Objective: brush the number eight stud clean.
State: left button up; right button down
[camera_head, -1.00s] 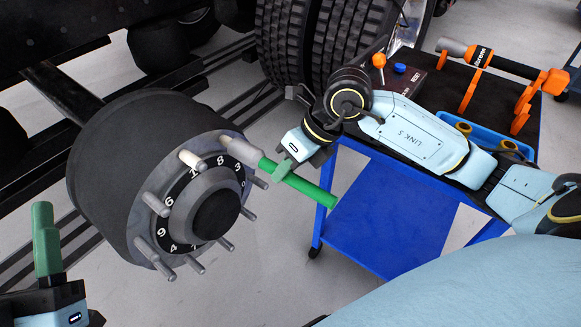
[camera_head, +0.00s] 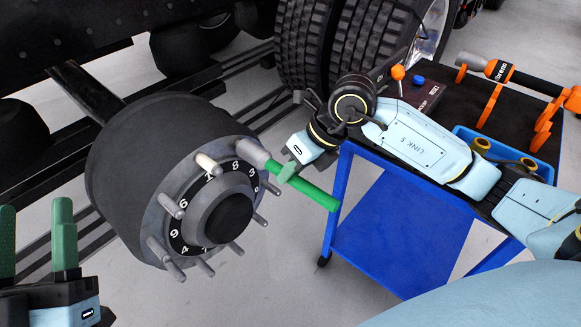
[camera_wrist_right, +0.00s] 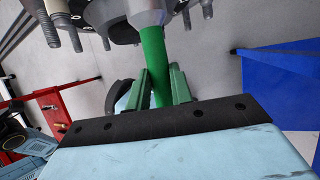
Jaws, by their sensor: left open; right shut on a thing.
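The dark wheel hub (camera_head: 130,150) with its ring of studs and number plate (camera_head: 180,238) faces me left of centre in the head view. My right gripper (camera_head: 284,172) is shut on the green handle of a brush (camera_head: 312,190). The brush's grey head (camera_head: 252,152) is at a stud on the hub's upper right and hides it, near the figure 8. In the right wrist view the green handle (camera_wrist_right: 155,65) runs between the fingers up to the hub. My left gripper (camera_head: 36,240) is open and empty at the lower left, its green fingers pointing up.
A blue cart (camera_head: 385,235) stands at right, with a black top (camera_head: 520,110) holding a blue tray (camera_head: 500,148), an orange-handled tool (camera_head: 535,80) and a control box. Large tyres (camera_head: 350,45) are behind. Bare floor lies below the hub.

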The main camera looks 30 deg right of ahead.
aim_at(316, 188)
jog(key=shift+s+d, duration=0.3)
jog(key=shift+s, duration=0.45)
jog(key=shift+s+d, duration=0.3)
jog(key=shift+s, duration=0.45)
jog(key=shift+w+a, duration=0.25)
jog(key=shift+w, duration=0.35)
jog(key=shift+w+a, duration=0.25)
jog(key=shift+w, duration=0.35)
jog(key=shift+w+a, duration=0.25)
jog(key=shift+w, duration=0.35)
jog(key=shift+s, duration=0.1)
jog(key=shift+s+d, duration=0.3)
jog(key=shift+s, duration=0.25)
jog(key=shift+s+d, duration=0.25)
jog(key=shift+s, duration=0.3)
jog(key=shift+s+d, duration=0.25)
jog(key=shift+s, duration=0.4)
jog(key=shift+s+d, duration=0.3)
jog(key=shift+s, duration=0.35)
jog(key=shift+s+d, duration=0.25)
jog(key=shift+s, duration=0.4)
